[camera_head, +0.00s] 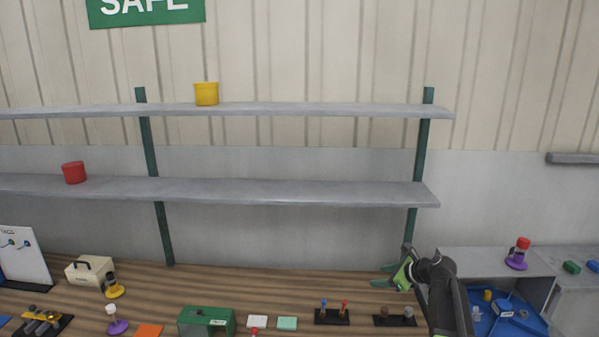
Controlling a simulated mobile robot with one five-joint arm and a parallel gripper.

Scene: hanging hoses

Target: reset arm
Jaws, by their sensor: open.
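My dark arm rises at the lower right of the head view, and its end bends left. My gripper (404,272) is at that end, with a bright green part on it. It is in front of the foot of the right shelf post (418,160), near the back of the wooden bench (255,282). The gripper is open, and I see nothing held in it. It is small, and its fingertips are hard to make out.
Two grey shelves (300,193) hang above, with a yellow pot (206,94) and a red pot (74,172). A green box (206,321) and small racks (332,317) line the bench front. A blue tray (507,320) lies right of my arm.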

